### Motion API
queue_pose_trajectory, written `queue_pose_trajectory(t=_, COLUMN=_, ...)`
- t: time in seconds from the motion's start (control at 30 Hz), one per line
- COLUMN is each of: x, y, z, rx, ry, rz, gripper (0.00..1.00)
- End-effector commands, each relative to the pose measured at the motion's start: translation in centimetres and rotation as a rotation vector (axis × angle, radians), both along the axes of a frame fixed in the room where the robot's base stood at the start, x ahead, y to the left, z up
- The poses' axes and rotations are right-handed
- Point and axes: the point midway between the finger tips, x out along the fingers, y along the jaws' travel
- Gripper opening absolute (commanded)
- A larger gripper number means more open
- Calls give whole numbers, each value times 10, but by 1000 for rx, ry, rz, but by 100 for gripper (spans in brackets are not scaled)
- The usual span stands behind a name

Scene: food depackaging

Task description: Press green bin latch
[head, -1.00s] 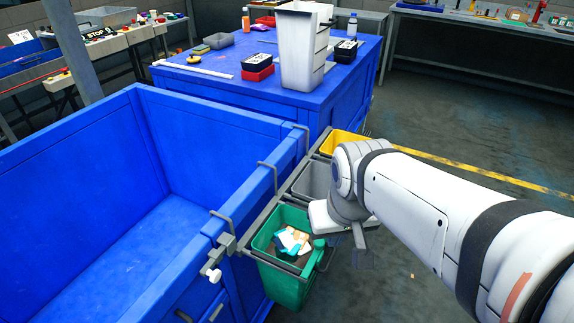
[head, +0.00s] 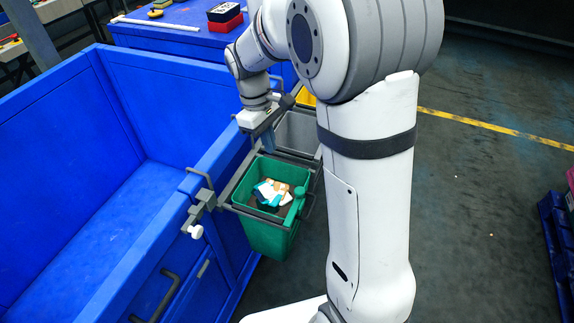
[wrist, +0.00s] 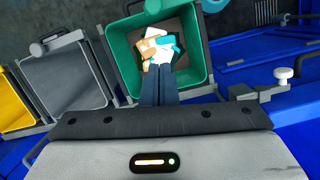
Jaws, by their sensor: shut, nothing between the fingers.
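The green bin (head: 268,237) hangs in a grey frame on the side of the blue cart, with paper and packaging scraps (head: 271,191) inside. A green latch-like piece (head: 298,202) stands at its right rim. My gripper (head: 268,143) is shut and empty, pointing down above the far edge of the green bin, near the grey bin. In the wrist view the green bin (wrist: 121,54) is in the upper middle, and my shut fingers (wrist: 159,90) overlap its near rim. Contact with the bin cannot be told.
The grey bin (head: 298,132) and yellow bin (head: 306,97) hang beyond the green one. The open blue cart (head: 110,235) fills the left. A bracket with a white knob (head: 196,231) is clamped on its rim. The floor to the right is clear, with blue crates (head: 556,235) at the edge.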

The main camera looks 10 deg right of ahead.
Motion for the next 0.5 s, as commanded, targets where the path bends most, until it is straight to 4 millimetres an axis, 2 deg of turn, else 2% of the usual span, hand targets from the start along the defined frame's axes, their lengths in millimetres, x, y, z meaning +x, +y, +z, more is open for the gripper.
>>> queue_pose_trajectory(t=0.13, x=10, y=4, z=-9, rx=-6, ry=26, rz=41, gripper=0)
queue_pose_trajectory(t=0.5, x=10, y=4, z=-11, rx=-7, ry=28, rz=46, gripper=0)
